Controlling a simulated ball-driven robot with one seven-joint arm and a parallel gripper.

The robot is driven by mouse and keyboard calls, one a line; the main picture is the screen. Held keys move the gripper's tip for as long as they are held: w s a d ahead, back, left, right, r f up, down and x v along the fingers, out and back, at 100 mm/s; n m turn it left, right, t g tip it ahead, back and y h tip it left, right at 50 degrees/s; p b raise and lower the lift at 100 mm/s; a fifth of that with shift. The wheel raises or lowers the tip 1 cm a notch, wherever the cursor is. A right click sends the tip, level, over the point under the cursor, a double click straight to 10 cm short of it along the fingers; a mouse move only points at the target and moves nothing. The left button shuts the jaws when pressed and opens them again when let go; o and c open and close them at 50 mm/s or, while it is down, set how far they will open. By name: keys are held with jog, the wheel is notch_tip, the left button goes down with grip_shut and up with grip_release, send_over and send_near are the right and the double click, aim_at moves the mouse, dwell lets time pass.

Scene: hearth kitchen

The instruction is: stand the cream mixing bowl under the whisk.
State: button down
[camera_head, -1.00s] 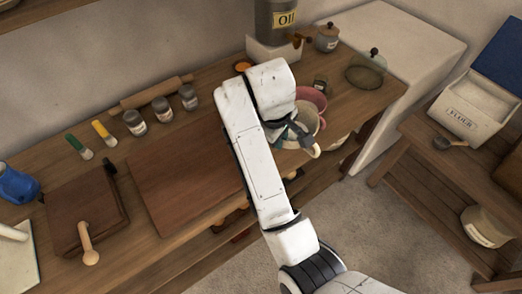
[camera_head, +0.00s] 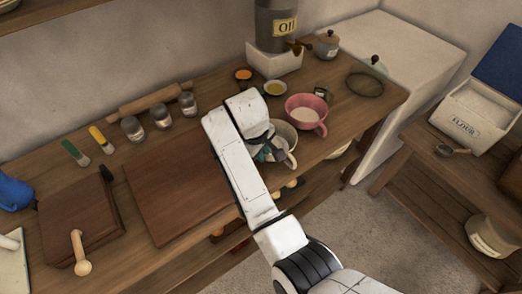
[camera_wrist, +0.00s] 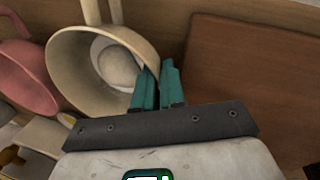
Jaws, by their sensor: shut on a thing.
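The cream mixing bowl (camera_head: 287,134) is at the right of my forearm in the head view, partly hidden by my arm. It also shows in the wrist view (camera_wrist: 73,64), with a pale round content or base inside. My gripper (camera_head: 268,153) is shut on its rim; in the wrist view the teal fingers (camera_wrist: 157,86) are close together at the bowl's right edge. I cannot tell whether the bowl touches the counter. I cannot make out a whisk in either view.
A pink bowl (camera_head: 306,113) stands close right of the cream bowl.

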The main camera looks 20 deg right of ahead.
jog(key=shift+f, duration=0.1)
jog(key=c, duration=1.2)
grip_release()
jog(key=shift+p+v, duration=0.45)
jog(key=shift+v, duration=5.7)
jog(key=shift+w, duration=0.1)
